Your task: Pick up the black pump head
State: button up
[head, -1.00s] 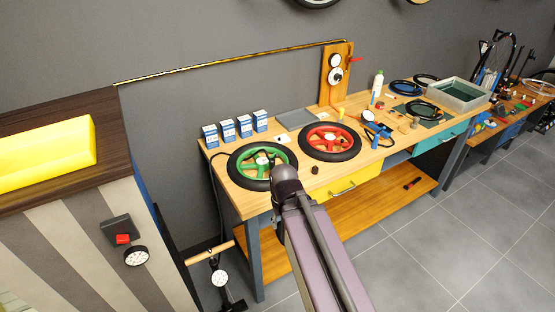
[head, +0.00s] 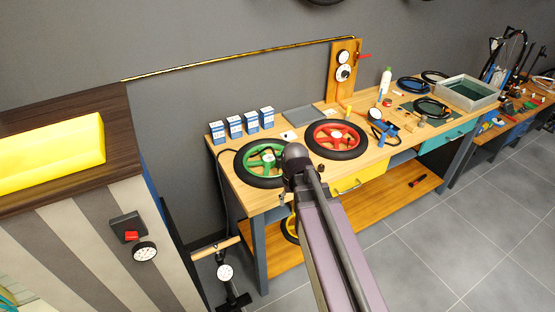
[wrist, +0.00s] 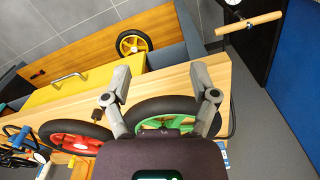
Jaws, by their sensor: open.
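A small black piece, which looks like the pump head (head: 321,168), lies on the workbench (head: 228,178) near its front edge, just in front of the red-rimmed wheel. It also shows in the wrist view as a small dark piece (wrist: 94,114), left of my gripper. My gripper (wrist: 160,76) is open and empty, its two fingers spread over the bench's front edge by the green-rimmed wheel. In the head view my arm hides the gripper and part of the green wheel.
The green wheel (head: 259,178) and red wheel (head: 342,153) lie flat on the bench. Blue-white boxes (head: 234,127) stand behind. A floor pump with a wooden handle (head: 216,249) stands left of the bench. A yellow wheel (wrist: 133,42) sits on the lower shelf.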

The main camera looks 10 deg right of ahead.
notch_tip(320, 180, up, 10)
jog(key=p, duration=0.9)
send_over(279, 160)
jog(key=w, duration=0.2)
jog(key=shift+d+n, duration=0.25)
jog(key=shift+n, duration=0.15)
jog(key=shift+f, duration=0.1)
notch_tip(279, 160, down, 8)
jog(key=b, duration=0.8)
jog(key=shift+s+a+f+b, duration=0.1)
jog(key=shift+f+b, duration=0.1)
jog(key=shift+b, duration=0.1)
jog(key=shift+f, duration=0.15)
jog(key=shift+a+f+b, duration=0.1)
jog(key=shift+f+b, duration=2.35)
jog(key=shift+b, duration=0.15)
grip_shut()
